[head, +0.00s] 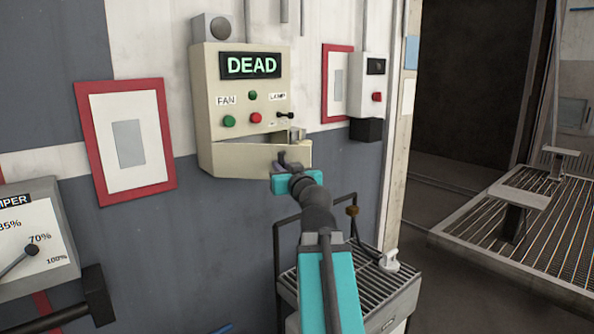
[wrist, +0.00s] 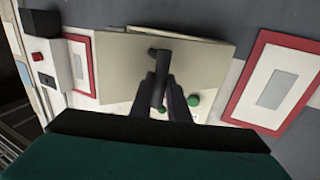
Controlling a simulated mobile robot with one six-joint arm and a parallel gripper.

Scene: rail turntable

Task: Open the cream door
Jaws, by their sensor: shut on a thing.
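The cream door (head: 242,160) is the low panel of the cream control box (head: 208,105) on the wall. It stands ajar, with a dark gap along its top and its right end out from the box. In the wrist view the door (wrist: 205,65) fills the upper middle, with a dark handle (wrist: 158,57) on it. My gripper (head: 284,165) is at the right part of the door. In the wrist view my gripper's dark fingers (wrist: 162,90) are shut on the handle. The inside of the box is mostly hidden.
The box bears a DEAD display (head: 251,66), buttons and a small black lever (head: 285,115). Red-framed notices (head: 128,130) hang beside it. A slatted stand (head: 382,290) with a dark rail is below my arm. A damper panel (head: 35,240) juts out at left.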

